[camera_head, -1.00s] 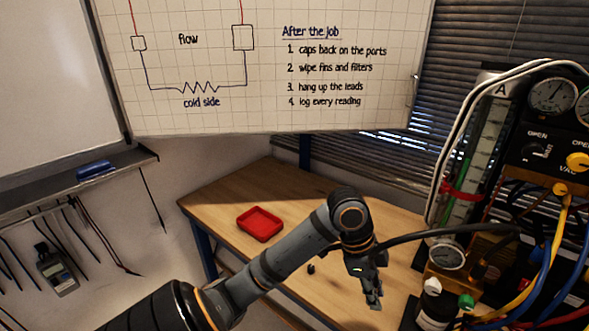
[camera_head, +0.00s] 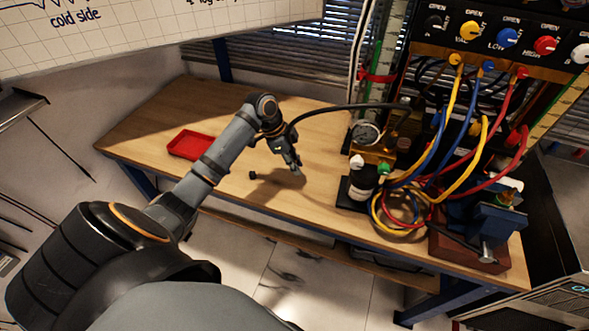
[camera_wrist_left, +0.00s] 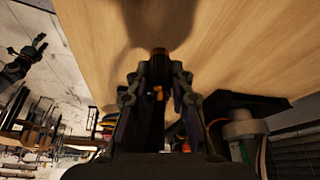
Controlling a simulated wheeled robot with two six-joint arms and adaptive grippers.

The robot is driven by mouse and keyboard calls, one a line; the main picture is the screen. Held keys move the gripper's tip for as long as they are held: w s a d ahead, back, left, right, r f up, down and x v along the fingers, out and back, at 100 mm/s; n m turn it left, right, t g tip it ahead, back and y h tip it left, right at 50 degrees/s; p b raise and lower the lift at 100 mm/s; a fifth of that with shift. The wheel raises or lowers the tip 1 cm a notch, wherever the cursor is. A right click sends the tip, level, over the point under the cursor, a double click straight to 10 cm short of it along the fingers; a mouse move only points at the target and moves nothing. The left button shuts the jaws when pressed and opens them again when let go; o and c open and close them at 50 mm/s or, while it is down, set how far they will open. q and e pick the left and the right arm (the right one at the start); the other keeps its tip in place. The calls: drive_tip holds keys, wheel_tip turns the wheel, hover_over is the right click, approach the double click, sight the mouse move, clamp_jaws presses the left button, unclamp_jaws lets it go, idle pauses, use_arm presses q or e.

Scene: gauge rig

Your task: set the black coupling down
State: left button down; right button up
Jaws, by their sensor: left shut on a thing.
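My left gripper (camera_head: 297,169) is low over the wooden table (camera_head: 140,125), pointing down. In the left wrist view it is shut on a dark piece with a brownish end, which I take for the black coupling (camera_wrist_left: 158,72). The head view hardly shows this piece, and I cannot tell whether it touches the wood. A black hose (camera_head: 345,107) runs from behind the gripper's wrist toward the rig. A dark jointed shape at the left of the wrist view looks like my right gripper (camera_wrist_left: 30,58); its jaws are too small to judge.
A red tray (camera_head: 190,145) and a small black piece (camera_head: 252,175) lie left of the gripper. Bare wood surrounds the gripper.

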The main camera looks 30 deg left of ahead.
sight(295, 178)
use_arm(q)
drive_tip(key=shift+w+a+f, duration=0.1)
drive_tip(key=shift+a+f, duration=0.05)
drive_tip(key=shift+f, duration=0.05)
wheel_tip(295, 178, down, 2)
drive_tip(key=shift+f+p, duration=0.25)
drive_tip(key=shift+p, duration=0.1)
drive_tip(key=shift+f, duration=0.4)
drive_tip(key=c, duration=1.2)
unclamp_jaws()
drive_tip(key=shift+f, duration=0.15)
